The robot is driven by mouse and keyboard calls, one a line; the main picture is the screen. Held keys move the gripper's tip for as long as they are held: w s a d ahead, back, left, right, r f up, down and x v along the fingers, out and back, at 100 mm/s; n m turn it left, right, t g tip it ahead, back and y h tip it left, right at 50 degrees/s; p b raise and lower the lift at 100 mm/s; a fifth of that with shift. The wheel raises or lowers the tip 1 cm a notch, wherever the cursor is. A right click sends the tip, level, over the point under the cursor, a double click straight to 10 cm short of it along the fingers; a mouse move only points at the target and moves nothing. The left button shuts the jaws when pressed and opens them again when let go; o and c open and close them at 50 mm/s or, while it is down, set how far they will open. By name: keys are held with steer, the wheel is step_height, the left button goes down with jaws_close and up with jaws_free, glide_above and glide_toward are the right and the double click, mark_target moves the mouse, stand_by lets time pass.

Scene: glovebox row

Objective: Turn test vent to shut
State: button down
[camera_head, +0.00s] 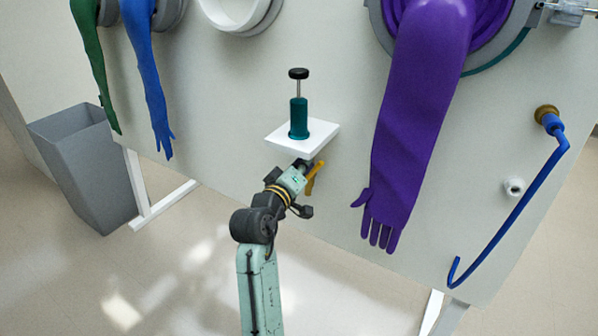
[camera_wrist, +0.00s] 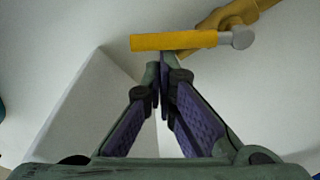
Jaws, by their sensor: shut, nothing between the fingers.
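The test vent appears to be the small valve with a yellow lever (camera_head: 314,178) below the white shelf on the panel. In the wrist view the yellow lever (camera_wrist: 172,41) lies nearly level across the picture, with a grey end at its right. A brass-coloured body (camera_wrist: 238,14) shows behind it. My gripper (camera_head: 303,165) is at the valve, just left of the lever and under the shelf. In the wrist view my gripper (camera_wrist: 160,72) is shut and empty. Its fingertips reach the lever's lower edge; I cannot tell whether they touch it.
The white shelf (camera_head: 323,131) with a teal hand pump (camera_head: 298,119) juts out just above my gripper. A purple glove (camera_head: 420,110) hangs to the right. A blue hooked pipe (camera_head: 517,208) is farther right. A grey bin (camera_head: 92,180) stands at the left.

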steer(key=s+d+f+m+h+b, duration=0.2)
steer(key=s+d+f+m+b, duration=0.1)
steer(key=m+b, duration=0.7)
steer(key=shift+d+f+b, duration=0.45)
steer(key=shift+d+f, duration=0.1)
steer(key=shift+d, duration=0.1)
